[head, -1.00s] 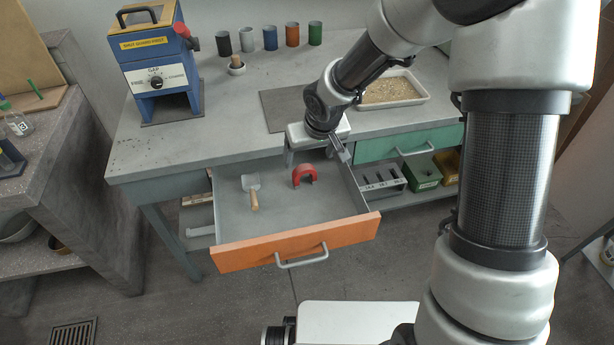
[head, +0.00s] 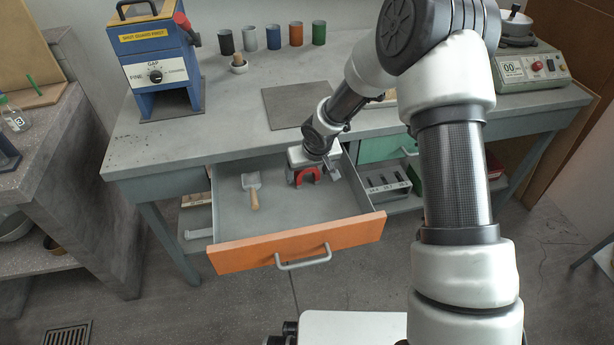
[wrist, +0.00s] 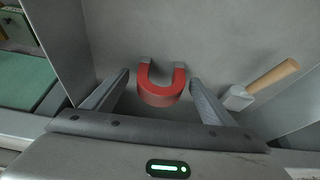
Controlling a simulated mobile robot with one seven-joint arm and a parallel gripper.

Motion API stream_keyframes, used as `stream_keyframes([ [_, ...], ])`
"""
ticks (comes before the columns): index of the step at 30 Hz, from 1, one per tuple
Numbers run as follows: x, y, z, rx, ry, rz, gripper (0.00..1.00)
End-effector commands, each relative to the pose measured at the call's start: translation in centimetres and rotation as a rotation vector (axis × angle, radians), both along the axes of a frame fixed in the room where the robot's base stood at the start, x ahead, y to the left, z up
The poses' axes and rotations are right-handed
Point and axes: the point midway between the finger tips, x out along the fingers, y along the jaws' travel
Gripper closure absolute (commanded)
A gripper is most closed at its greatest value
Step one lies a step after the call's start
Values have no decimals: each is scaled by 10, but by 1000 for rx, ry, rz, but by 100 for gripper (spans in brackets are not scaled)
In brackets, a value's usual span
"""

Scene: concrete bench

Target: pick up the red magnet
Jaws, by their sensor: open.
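The red magnet (head: 308,174) is a horseshoe with grey tips, in the open orange-fronted drawer (head: 290,248). In the head view my gripper (head: 312,170) is low over it and hides part of it. In the wrist view the magnet (wrist: 161,92) shows between the two fingers of my gripper (wrist: 158,80), its curved end towards my palm. The fingers stand apart with a gap on each side of the magnet. I cannot tell exactly how far the fingertips are above the drawer floor.
The drawer walls stand close on the right. The bench top (head: 235,120) overhangs the drawer's back.

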Motion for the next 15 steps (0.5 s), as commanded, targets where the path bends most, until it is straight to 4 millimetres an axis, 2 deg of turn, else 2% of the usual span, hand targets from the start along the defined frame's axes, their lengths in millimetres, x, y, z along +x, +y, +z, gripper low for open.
stream_keyframes([
  [1,2,2,-9,0,1,1,22],
  [3,5,3,-15,1,0,0,22],
  [12,7,3,-18,0,-1,1,22],
  [15,7,3,-18,0,-1,1,39],
])
